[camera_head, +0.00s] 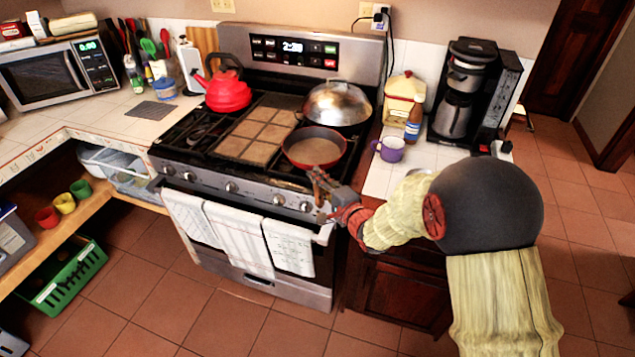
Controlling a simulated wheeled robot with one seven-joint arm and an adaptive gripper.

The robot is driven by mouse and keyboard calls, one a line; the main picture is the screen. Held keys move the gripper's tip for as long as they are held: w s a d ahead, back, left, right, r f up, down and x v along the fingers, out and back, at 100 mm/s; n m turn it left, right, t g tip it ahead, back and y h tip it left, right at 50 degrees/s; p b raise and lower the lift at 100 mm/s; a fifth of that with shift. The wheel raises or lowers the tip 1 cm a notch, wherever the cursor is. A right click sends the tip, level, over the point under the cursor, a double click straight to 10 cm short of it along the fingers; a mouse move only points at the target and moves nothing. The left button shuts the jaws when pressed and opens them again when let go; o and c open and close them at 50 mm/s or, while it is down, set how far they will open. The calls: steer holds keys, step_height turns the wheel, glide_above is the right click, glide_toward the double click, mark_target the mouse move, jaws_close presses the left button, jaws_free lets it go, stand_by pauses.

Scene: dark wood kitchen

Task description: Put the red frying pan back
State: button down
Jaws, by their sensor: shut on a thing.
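The red frying pan (315,149) is at the front right of the stove (262,170), over the front right burner area. Its inside is brownish grey and looks empty. Its handle points toward the stove's front edge, where my gripper (322,190) is shut on it. The fingers hide most of the handle. I cannot tell whether the pan rests on the grate or is slightly above it.
A domed silver lid or pan (337,104) is right behind the frying pan. A red kettle (227,92) stands back left. A purple mug (389,149), a brown bottle (413,120) and a coffee maker (467,95) stand on the right counter. Towels (238,235) hang in front.

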steer(key=shift+f, duration=0.3)
steer(key=c, duration=2)
jaws_free()
steer(key=shift+f, duration=0.1)
steer(key=shift+o, duration=0.8)
